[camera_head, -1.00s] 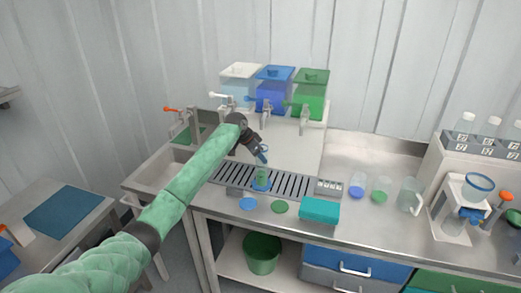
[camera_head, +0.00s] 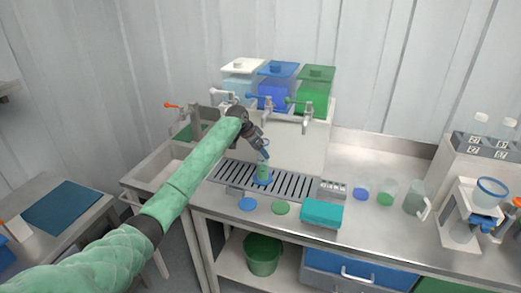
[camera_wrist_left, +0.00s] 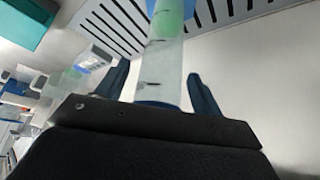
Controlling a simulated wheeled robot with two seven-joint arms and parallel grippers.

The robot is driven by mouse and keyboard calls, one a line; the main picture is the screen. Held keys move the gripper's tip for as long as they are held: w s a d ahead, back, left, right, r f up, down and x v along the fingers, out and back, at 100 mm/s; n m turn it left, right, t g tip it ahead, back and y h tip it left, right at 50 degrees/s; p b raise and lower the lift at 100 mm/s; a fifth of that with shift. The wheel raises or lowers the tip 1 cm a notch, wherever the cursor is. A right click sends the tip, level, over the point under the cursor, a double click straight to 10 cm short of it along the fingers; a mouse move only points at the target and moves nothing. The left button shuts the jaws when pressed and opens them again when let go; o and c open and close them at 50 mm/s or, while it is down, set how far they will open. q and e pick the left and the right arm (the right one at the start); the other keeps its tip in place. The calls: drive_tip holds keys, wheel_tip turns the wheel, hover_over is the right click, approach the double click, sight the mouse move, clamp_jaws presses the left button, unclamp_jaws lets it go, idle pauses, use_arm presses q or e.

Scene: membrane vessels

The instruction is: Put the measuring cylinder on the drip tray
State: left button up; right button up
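The measuring cylinder (camera_head: 263,171), clear with a green lower part and a blue base, appears to stand upright on the slotted drip tray (camera_head: 227,173). My left gripper (camera_head: 264,147) is at the cylinder's upper part. In the left wrist view the two dark fingers (camera_wrist_left: 158,72) are apart, with the cylinder (camera_wrist_left: 160,60) between them and a gap on each side. The tray's slots (camera_wrist_left: 110,25) show behind it. Whether the base fully touches the tray cannot be told. My right gripper is not in view.
White, blue (camera_head: 276,92) and green (camera_head: 314,92) vessels with taps stand behind the tray. A teal box (camera_head: 321,213), a blue disc (camera_head: 248,204) and a green disc (camera_head: 281,208) lie in front. A clear jug (camera_head: 414,202) stands to the right.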

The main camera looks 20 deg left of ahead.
use_arm(q)
drive_tip(key=b+v, duration=0.4)
drive_tip(key=v, duration=0.8)
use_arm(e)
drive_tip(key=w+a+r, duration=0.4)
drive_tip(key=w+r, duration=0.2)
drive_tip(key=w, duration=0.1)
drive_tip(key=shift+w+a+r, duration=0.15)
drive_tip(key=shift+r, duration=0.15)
